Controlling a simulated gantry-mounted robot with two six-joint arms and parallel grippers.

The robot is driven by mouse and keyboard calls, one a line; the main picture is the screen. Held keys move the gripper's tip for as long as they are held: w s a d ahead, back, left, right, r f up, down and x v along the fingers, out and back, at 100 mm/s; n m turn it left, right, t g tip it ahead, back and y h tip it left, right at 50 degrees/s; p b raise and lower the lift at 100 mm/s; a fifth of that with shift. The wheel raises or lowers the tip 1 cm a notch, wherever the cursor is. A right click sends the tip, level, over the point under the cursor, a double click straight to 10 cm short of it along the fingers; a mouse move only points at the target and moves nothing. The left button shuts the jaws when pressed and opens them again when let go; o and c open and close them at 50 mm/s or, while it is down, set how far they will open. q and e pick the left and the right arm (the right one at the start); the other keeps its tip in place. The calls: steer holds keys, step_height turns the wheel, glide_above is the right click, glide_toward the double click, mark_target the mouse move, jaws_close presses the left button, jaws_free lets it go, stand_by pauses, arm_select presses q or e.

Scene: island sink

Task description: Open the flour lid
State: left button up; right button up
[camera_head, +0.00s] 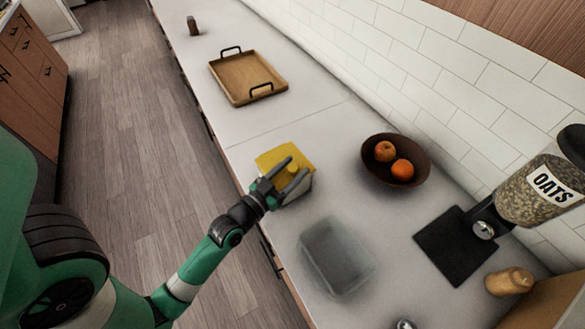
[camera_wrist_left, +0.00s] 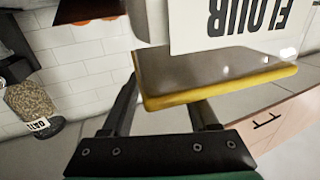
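The flour container has a yellow lid (camera_head: 272,158) and stands on the counter near its front edge. In the left wrist view it shows upside down, with a FLOUR label (camera_wrist_left: 230,22) and the lid's yellow rim (camera_wrist_left: 220,88). My left gripper (camera_head: 291,174) is over the lid, its two fingers spread and apart. In the left wrist view the lid partly hides the fingers. My right gripper is not in view.
A brown bowl (camera_head: 378,179) with orange fruit stands right of the flour. A clear empty container (camera_head: 337,254) is in front. An oats dispenser (camera_head: 535,190) and dark mat (camera_head: 455,247) are at right. A wooden tray (camera_head: 230,94) lies farther back.

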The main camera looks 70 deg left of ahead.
arm_select(q)
jaws_close()
stand_by(1.2)
